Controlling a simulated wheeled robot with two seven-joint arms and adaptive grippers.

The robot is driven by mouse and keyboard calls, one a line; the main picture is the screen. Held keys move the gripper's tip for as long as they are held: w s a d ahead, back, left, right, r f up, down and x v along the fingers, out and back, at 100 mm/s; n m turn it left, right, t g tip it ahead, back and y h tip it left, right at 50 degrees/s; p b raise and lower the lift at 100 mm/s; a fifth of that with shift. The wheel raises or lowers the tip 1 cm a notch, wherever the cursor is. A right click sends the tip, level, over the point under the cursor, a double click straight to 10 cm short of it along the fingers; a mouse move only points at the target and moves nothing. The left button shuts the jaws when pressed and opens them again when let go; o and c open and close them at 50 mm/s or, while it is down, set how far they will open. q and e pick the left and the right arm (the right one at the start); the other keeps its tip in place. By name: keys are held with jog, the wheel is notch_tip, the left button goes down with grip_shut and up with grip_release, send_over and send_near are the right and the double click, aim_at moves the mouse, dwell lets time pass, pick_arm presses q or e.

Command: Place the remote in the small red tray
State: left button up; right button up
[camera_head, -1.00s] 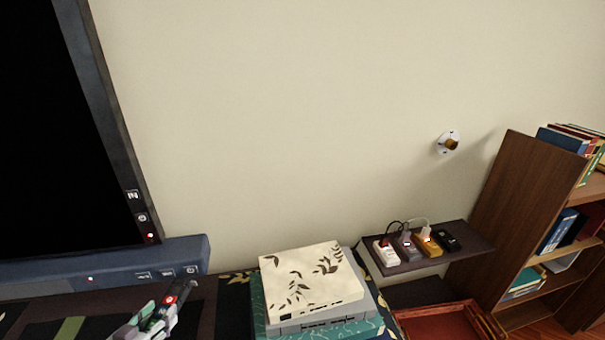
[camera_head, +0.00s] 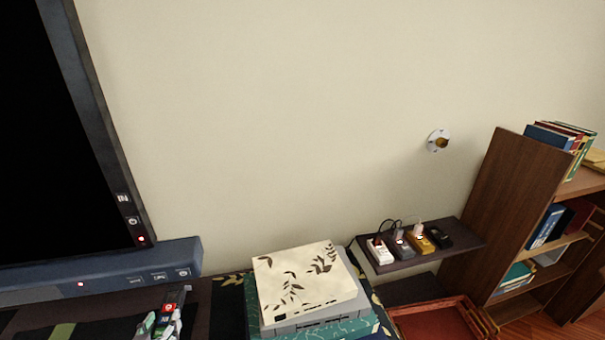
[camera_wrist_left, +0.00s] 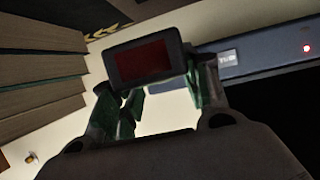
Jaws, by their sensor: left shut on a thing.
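The remote (camera_head: 174,297) is a dark bar with a red mark at its end, at the bottom left of the head view. My left gripper (camera_head: 166,323) is shut on it, near the front of the dark TV stand. In the left wrist view, the end of the remote (camera_wrist_left: 146,60) shows a dark red face, between the green-padded fingers of my left gripper (camera_wrist_left: 155,95). The red tray (camera_head: 436,313) lies low at the bottom right, right of the stacked boxes, with its near part cut off by the frame. My right gripper is not in view.
A leaf-patterned white box (camera_head: 305,279) sits on grey and teal boxes between the gripper and the tray. A dark shelf (camera_head: 402,263) with several plugged-in devices stands out above the tray's far side. A TV (camera_head: 60,130) and soundbar (camera_head: 110,279) are at left, a bookcase (camera_head: 515,205) at right.

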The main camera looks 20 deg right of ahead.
pick_arm(q)
jog(key=shift+s+d+f+n+y, duration=0.1)
jog(key=shift+d+f+n+y, duration=0.45)
jog(key=shift+d+n+y, duration=0.2)
dwell(1.1)
jog(key=shift+a, duration=0.15)
dwell(0.5)
